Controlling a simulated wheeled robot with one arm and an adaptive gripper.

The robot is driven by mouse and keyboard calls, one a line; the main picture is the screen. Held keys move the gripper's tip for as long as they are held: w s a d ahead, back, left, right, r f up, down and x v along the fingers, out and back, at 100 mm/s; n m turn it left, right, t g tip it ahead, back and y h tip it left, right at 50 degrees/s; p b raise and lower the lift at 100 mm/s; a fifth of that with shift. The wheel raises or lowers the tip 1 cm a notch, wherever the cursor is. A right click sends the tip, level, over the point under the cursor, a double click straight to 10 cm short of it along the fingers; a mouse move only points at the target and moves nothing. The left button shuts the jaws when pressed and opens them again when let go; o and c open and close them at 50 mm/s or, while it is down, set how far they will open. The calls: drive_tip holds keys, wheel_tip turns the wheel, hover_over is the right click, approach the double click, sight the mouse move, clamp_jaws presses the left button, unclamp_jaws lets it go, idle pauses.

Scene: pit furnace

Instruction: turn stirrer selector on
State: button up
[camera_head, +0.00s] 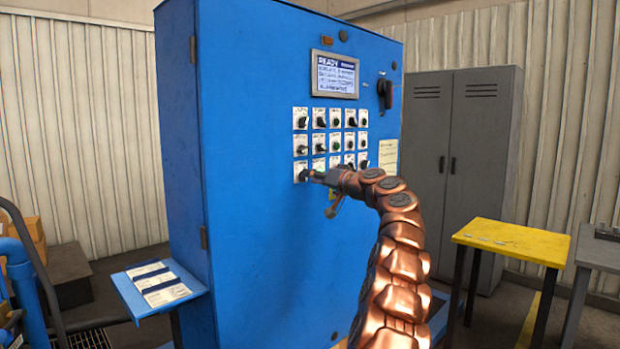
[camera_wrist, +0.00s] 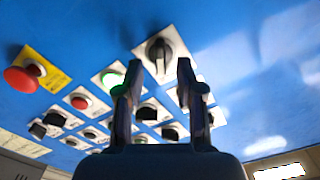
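The control panel is a blue cabinet (camera_head: 250,120) with rows of black selector knobs and buttons on white plates. The labels are too small to read, so I cannot tell which knob is the stirrer selector. My gripper (camera_head: 314,174) is at the bottom-left corner of the rows, by a black selector knob (camera_head: 302,171). In the wrist view my gripper (camera_wrist: 159,72) is open, its two fingers apart. A black selector knob (camera_wrist: 160,48) on a white plate shows between and just beyond the fingertips. I cannot tell if they touch it.
A red mushroom button (camera_wrist: 20,79) on a yellow plate stands out beside the knobs. A lit display (camera_head: 335,75) and a black handle (camera_head: 385,93) are higher on the cabinet. A yellow table (camera_head: 510,240) and grey lockers (camera_head: 460,150) stand to the right.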

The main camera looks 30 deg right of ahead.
drive_tip(key=v, duration=1)
drive_tip(key=shift+s, duration=0.15)
idle(0.7)
